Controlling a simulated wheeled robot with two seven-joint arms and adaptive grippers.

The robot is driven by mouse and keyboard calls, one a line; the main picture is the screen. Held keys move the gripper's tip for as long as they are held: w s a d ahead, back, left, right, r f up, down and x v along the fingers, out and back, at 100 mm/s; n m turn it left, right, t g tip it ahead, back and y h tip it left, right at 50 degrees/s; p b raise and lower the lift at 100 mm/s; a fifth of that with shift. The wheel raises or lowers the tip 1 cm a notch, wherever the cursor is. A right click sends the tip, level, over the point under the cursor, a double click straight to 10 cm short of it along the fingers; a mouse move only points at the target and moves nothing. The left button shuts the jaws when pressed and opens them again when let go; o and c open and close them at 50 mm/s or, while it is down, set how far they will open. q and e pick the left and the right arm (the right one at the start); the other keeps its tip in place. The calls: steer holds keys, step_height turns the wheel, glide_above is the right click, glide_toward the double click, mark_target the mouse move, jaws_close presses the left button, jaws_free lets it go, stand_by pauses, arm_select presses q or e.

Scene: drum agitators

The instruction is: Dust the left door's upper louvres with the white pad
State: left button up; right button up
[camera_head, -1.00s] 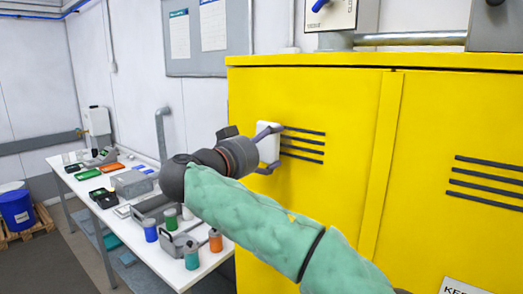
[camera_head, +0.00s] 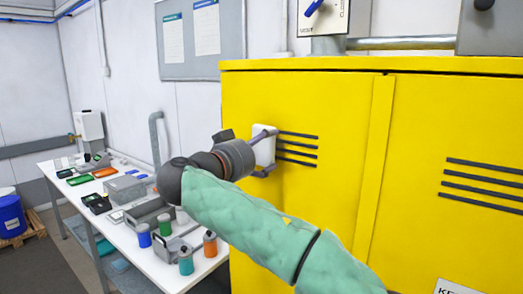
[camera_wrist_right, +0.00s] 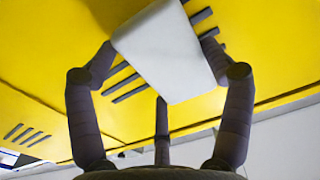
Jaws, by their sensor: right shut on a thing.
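My right gripper (camera_head: 264,150) is shut on the white pad (camera_head: 262,147), with fingers on its upper and lower edges in the head view. The pad is at the left ends of the upper louvres (camera_head: 298,147), dark slots in the left door (camera_head: 297,200) of the yellow cabinet. It covers part of the slots; I cannot tell whether it touches the door. In the right wrist view the pad (camera_wrist_right: 165,52) sits between the fingers, with louvre slots (camera_wrist_right: 124,86) showing on both sides of it. My left gripper is not in view.
The right door (camera_head: 445,130) has similar louvres (camera_head: 483,185). A white table (camera_head: 130,225) with several canisters, boxes and trays stands left of the cabinet, below my right arm. A pipe (camera_head: 400,43) and switch boxes are above the cabinet top.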

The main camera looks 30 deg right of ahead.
mark_target(283, 145)
steer(key=shift+x, duration=0.85)
stand_by(0.3)
steer(key=shift+s+d+f+b, duration=0.1)
steer(key=shift+s+d+b, duration=0.15)
steer(key=shift+s+b, duration=0.6)
steer(key=shift+s+d+b, duration=0.2)
steer(key=shift+s+b, duration=0.3)
steer(key=shift+s+d+b, duration=0.2)
steer(key=shift+s+b, duration=0.3)
steer(key=shift+d, duration=0.15)
steer(key=shift+w+a, duration=0.25)
steer(key=shift+w, duration=0.4)
steer(key=shift+w+a+p, duration=0.2)
steer(key=shift+w+p, duration=0.15)
steer(key=shift+w, duration=0.25)
steer(key=shift+w+a+p, duration=0.25)
steer(key=shift+w+p, duration=0.1)
steer(key=shift+w, duration=0.25)
